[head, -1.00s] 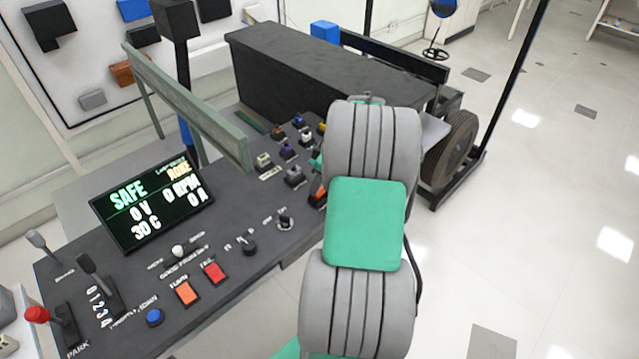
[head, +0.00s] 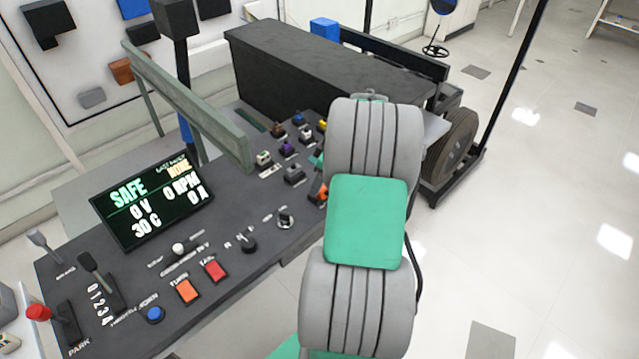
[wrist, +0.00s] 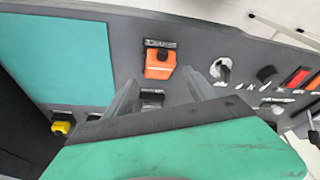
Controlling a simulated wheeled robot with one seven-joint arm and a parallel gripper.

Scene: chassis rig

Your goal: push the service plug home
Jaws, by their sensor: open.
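An orange plug (wrist: 160,64), which I take for the service plug, sits on the dark console with a dark label beside it in the wrist view. In the head view only a sliver of the orange plug (head: 318,193) shows beside my arm. My gripper (wrist: 160,80) is open, with its two grey fingers apart and pointing toward the console. The plug appears beyond the fingertips, roughly between them. Nothing shows between the fingers as held. I cannot tell whether they touch the plug or how deep it sits. My arm hides the gripper in the head view.
The console carries a grey rotary knob (head: 285,221), several small coloured connectors, a red button (head: 214,270) and a display (head: 152,202) reading SAFE. A green-grey rail (head: 190,105) rises above its back. A large dark box (head: 330,72) stands behind.

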